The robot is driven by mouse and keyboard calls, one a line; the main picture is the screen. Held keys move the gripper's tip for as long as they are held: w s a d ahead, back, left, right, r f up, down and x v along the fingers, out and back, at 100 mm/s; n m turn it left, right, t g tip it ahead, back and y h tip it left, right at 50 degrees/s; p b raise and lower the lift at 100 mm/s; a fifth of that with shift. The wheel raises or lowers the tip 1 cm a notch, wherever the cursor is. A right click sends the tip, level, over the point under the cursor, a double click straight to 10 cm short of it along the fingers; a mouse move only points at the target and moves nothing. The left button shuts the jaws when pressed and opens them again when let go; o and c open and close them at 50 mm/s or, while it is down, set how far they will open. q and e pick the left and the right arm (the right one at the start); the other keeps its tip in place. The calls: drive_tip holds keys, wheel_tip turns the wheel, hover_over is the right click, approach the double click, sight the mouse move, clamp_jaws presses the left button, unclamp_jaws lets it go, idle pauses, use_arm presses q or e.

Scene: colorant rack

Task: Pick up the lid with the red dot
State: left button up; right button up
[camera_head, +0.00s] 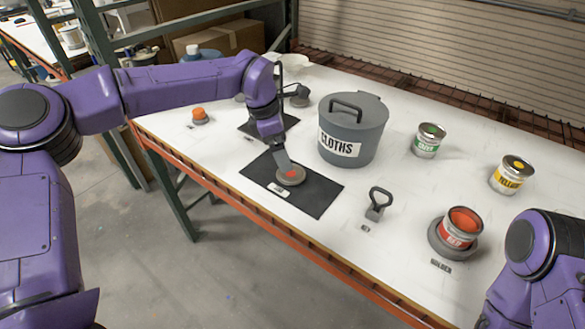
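The lid with the red dot (291,175) is a small round grey disc lying on the black mat (316,197) near the table's front edge. My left gripper (283,162) points down at the lid from above, its tip at or just over the far side of the disc. I cannot tell whether it touches the lid or how far apart the fingers are. My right arm shows at the lower right, but its gripper is out of view. An open can with red contents (461,226) stands in a round grey holder (436,240) at the right.
A grey bin marked CLOTHS (365,133) stands right behind the mat. A green can (428,141) and a yellow can (512,176) stand farther right. A black-handled tool (378,203) stands between mat and red can. An orange-topped object (200,116) is at left.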

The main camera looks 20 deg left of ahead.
sight(291, 174)
use_arm(q)
drive_tip(key=p+x, duration=0.1)
drive_tip(key=x, duration=0.2)
drive_tip(key=p+x, duration=0.1)
drive_tip(key=x, duration=0.3)
drive_tip(key=shift+a+f, duration=0.15)
drive_tip(key=shift+f, duration=0.2)
drive_tip(key=c, duration=1)
drive_tip(key=shift+o, duration=0.2)
